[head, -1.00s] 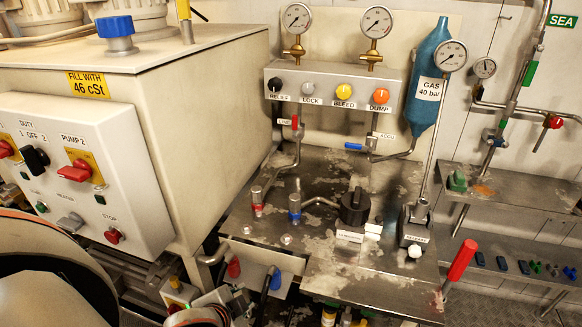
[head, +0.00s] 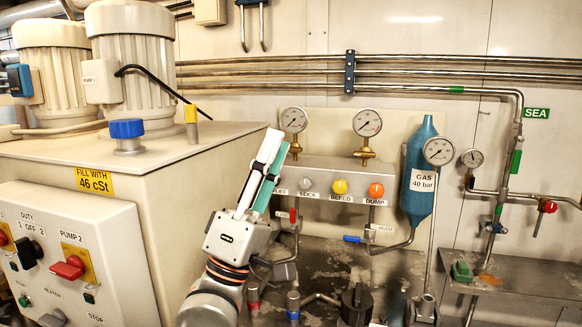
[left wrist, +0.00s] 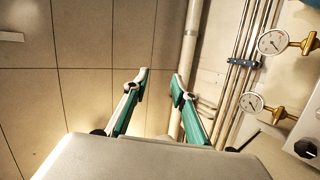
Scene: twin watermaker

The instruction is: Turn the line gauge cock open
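The line gauge cock has a small red lever (head: 292,215), standing upright on the pipe below the left end of the valve block (head: 330,172) in the head view. My left gripper (head: 277,145) points up in front of the block's left end, above the red lever, touching nothing that I can see. Its fingers hide the relief knob. In the left wrist view the two green-padded fingers (left wrist: 159,82) are apart with nothing between them. The cock is not visible there. My right gripper is in neither view.
Two gauges (head: 293,120) (head: 367,123) stand on the block. The cream tank (head: 190,180) and pump panel (head: 75,255) fill the left side.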

